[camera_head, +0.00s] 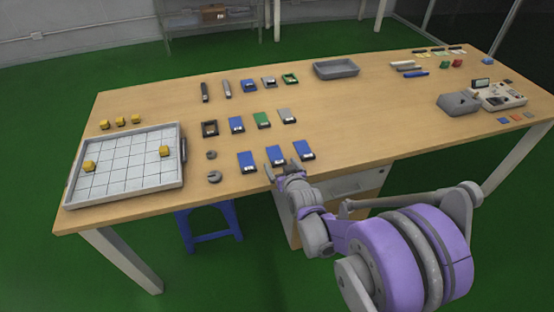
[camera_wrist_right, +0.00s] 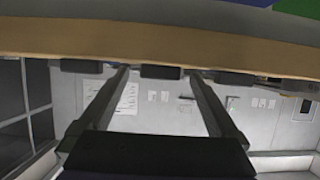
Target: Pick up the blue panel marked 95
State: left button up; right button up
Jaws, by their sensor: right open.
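Three blue panels (camera_head: 247,161), (camera_head: 276,154), (camera_head: 303,150) lie in the row nearest the table's front edge, each with a small pale label. More blue panels lie in the middle row (camera_head: 237,124) and the back row (camera_head: 247,85). The numbers are too small to read, so I cannot tell which is 95. My right gripper (camera_head: 282,168) is at the front edge, just in front of the middle front blue panel. In the right wrist view its two fingers (camera_wrist_right: 157,73) are apart with nothing held between them. My left gripper is not in view.
The wooden table (camera_head: 360,120) also holds a green panel (camera_head: 262,120), a grey panel (camera_head: 287,116) and a gridded tray (camera_head: 125,174) with yellow cubes at left. A grey tray (camera_head: 336,68) lies at the back.

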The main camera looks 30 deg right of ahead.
jog(key=c, duration=1.4)
